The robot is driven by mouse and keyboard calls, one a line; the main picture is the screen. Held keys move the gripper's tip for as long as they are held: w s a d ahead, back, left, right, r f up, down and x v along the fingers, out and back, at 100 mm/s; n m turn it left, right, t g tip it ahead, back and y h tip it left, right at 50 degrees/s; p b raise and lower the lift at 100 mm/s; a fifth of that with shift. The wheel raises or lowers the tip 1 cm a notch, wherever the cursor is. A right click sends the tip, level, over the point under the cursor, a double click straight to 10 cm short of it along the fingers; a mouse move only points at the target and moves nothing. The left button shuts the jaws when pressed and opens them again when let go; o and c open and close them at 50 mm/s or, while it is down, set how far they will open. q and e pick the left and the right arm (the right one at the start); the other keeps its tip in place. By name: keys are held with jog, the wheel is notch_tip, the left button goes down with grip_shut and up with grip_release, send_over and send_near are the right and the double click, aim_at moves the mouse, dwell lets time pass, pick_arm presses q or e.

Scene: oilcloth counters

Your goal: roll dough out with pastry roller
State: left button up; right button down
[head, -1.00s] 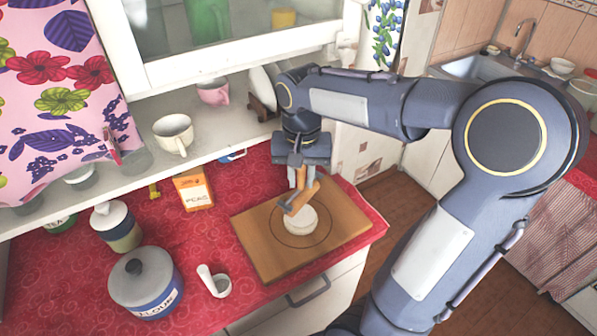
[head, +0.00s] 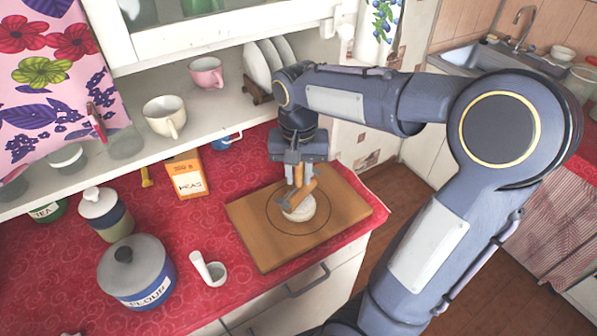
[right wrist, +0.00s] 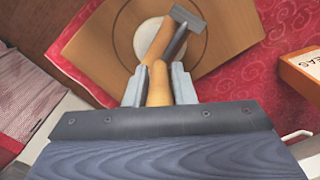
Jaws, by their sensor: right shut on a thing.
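The dough (head: 300,208) is a pale round lump inside the circle marked on the wooden board (head: 255,240). My right gripper (head: 298,178) is above the board, shut on the wooden handle of the pastry roller (head: 299,194). The roller is tilted and its head lies over the dough in the head view; I cannot tell whether it touches. In the right wrist view the roller (right wrist: 160,48) runs from between the fingers (right wrist: 155,88) across the dough (right wrist: 150,52), which it partly hides. My left gripper is not in view.
A flour pot (head: 137,275), a small white scoop-like cup (head: 210,269), a jar (head: 106,215) and a peas box (head: 187,176) stand left of the board on the red oilcloth. A shelf with cups (head: 165,115) runs behind. The counter ends just right of the board.

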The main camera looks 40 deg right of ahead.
jog(key=shift+f+b, duration=0.3)
jog(key=shift+f, duration=0.15)
dwell(0.3)
